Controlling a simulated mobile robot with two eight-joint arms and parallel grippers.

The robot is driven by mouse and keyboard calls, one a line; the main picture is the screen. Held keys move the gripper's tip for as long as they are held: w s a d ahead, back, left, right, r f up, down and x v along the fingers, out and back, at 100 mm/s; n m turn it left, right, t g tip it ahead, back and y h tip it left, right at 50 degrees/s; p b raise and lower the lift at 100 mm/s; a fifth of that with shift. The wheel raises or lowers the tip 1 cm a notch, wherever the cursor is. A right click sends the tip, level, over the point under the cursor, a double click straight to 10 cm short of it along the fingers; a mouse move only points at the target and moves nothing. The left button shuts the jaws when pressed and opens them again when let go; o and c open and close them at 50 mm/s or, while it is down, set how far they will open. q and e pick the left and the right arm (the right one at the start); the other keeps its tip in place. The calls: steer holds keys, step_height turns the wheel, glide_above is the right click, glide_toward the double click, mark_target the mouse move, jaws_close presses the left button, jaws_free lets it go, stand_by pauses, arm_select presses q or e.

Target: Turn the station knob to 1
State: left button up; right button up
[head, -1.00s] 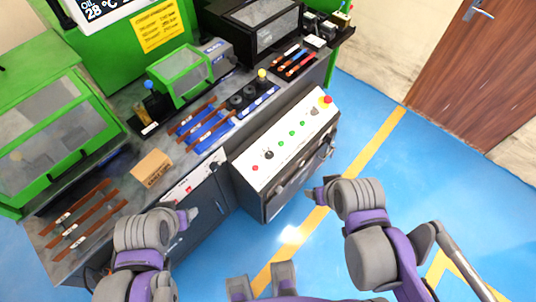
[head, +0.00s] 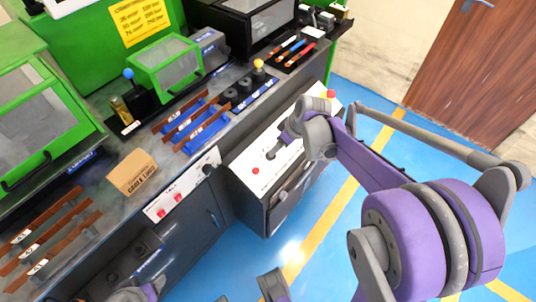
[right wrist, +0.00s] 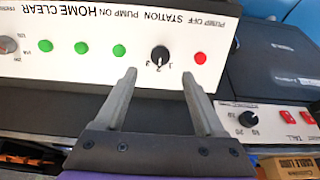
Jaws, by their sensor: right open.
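The station knob (right wrist: 160,56) is a small black knob on the white control panel (right wrist: 90,22), seen upside down in the right wrist view. The marks 1, 2 and 3 are beside it; I cannot tell which one it points at. My right gripper (right wrist: 159,76) is open and empty, its fingertips spread to either side of the knob's line and a little short of it. In the head view the right gripper (head: 283,143) is over the panel and hides part of the knob area. My left gripper (head: 150,288) is only partly visible at the bottom edge.
A red button (right wrist: 200,57) sits close beside the knob, near one fingertip. Several green buttons (right wrist: 119,50) lie on the other side. A second panel with a black knob (right wrist: 248,119) and red switches is nearby. A cardboard box (head: 132,174) stands on the bench.

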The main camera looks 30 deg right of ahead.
steer(key=b+x, duration=0.1)
steer(key=x, duration=0.6)
steer(key=shift+w+f+b, duration=0.15)
steer(key=shift+f+b, duration=0.2)
steer(key=shift+b, duration=0.05)
steer(key=shift+c, duration=0.4)
jaws_close()
